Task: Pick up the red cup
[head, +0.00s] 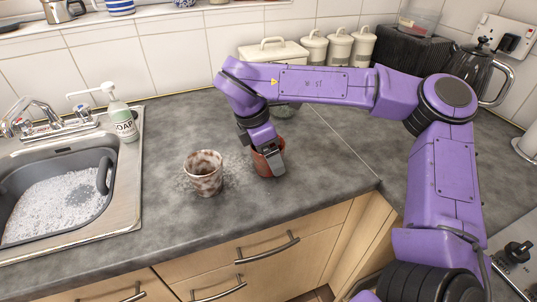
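The red cup (262,168) stands upright on the grey worktop, right of the middle of the soapy cup and below my arm's wrist. My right gripper (270,154) comes down onto it from above. A grey finger lies across the cup's upper front and hides part of its rim. The other finger is hidden, so I cannot tell whether the gripper is closed on the cup. My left gripper is not in view.
A brown-and-white foam-covered cup (204,178) stands close to the left. A sink with a suds-filled grey basin (104,178), a tap and a soap bottle (123,121) are at left. Canisters (338,46) and a kettle (474,68) line the back.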

